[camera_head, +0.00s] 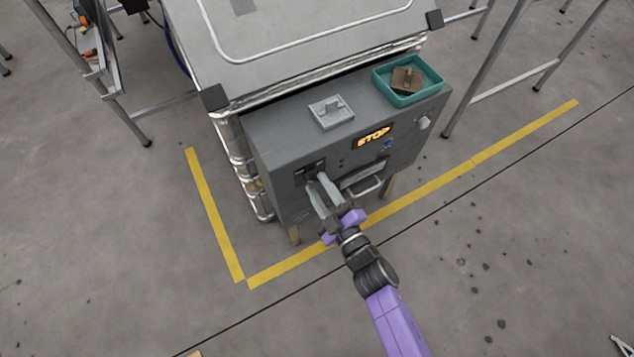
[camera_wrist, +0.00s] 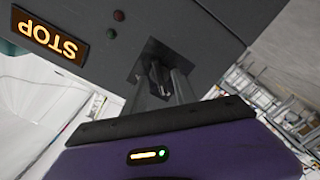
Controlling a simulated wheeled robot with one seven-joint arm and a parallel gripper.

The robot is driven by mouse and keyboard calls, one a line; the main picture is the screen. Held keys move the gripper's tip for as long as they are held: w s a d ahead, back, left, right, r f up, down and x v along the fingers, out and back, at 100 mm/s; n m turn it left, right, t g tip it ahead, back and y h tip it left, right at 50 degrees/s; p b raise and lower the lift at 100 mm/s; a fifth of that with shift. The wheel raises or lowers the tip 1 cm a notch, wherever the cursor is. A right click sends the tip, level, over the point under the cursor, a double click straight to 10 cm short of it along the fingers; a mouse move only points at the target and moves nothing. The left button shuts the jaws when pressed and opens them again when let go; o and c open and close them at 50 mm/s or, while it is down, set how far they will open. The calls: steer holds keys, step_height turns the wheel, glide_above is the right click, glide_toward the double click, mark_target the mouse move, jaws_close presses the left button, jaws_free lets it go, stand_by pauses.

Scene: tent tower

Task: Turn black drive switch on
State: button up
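The grey control box (camera_head: 285,140) has a black switch plate (camera_head: 309,171) on the left of its front face. In the wrist view the dark plate (camera_wrist: 142,68) is partly covered by my fingers, and the switch itself is mostly hidden. My gripper (camera_head: 316,181) is at this plate, its two pale fingers apart with a gap between them. In the wrist view the fingertips (camera_wrist: 163,75) reach to the plate. Whether they touch the switch, I cannot tell. A lit orange STOP display (camera_head: 374,138) shows to the right, and also in the wrist view (camera_wrist: 50,36).
A teal tray (camera_head: 436,88) with a brown block (camera_head: 406,80) and a grey handled plate (camera_head: 331,112) are on the box top. A handle (camera_head: 368,187) projects right of my gripper. Metal stands flank the box. Yellow tape (camera_head: 290,270) marks the open floor.

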steer(key=shift+w+a, duration=0.35)
steer(key=shift+w, duration=0.3)
jaws_close()
